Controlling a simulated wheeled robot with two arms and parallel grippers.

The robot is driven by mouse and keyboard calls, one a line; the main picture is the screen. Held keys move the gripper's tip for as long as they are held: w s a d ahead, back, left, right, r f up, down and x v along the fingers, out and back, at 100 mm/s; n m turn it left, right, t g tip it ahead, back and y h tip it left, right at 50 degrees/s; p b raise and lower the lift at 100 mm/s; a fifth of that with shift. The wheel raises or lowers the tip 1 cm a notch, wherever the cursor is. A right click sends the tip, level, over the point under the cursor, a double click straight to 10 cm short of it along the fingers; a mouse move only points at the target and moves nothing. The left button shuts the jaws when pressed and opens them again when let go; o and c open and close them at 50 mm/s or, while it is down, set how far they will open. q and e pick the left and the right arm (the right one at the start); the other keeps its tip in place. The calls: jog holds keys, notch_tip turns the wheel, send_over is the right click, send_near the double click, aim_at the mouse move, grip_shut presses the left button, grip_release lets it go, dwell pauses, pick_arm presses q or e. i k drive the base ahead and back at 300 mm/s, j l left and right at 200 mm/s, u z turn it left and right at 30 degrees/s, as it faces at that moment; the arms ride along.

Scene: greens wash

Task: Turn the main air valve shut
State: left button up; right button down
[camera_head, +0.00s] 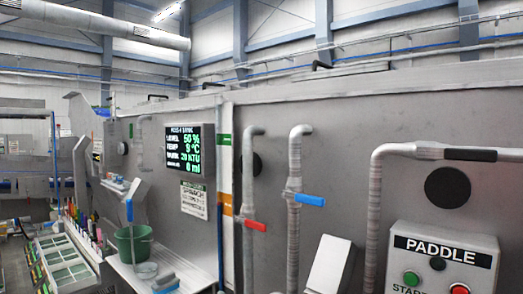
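No part in view is labelled as the main air valve, and I cannot tell which one it is. A valve with a red lever (255,225) sits on a vertical grey pipe (248,175) in the middle of the head view. A valve with a blue lever (310,200) sits on the pipe to its right. Both levers stick out to the right, roughly across their pipes. Neither of my grippers shows in the head view, and nothing is seen touching the levers.
A lit display (181,148) hangs on the grey tank wall (345,120). A green bucket (133,243) stands lower left.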

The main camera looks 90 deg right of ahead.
aim_at(490, 156)
jog(key=j+z, duration=0.2)
jog(key=z, duration=3.55)
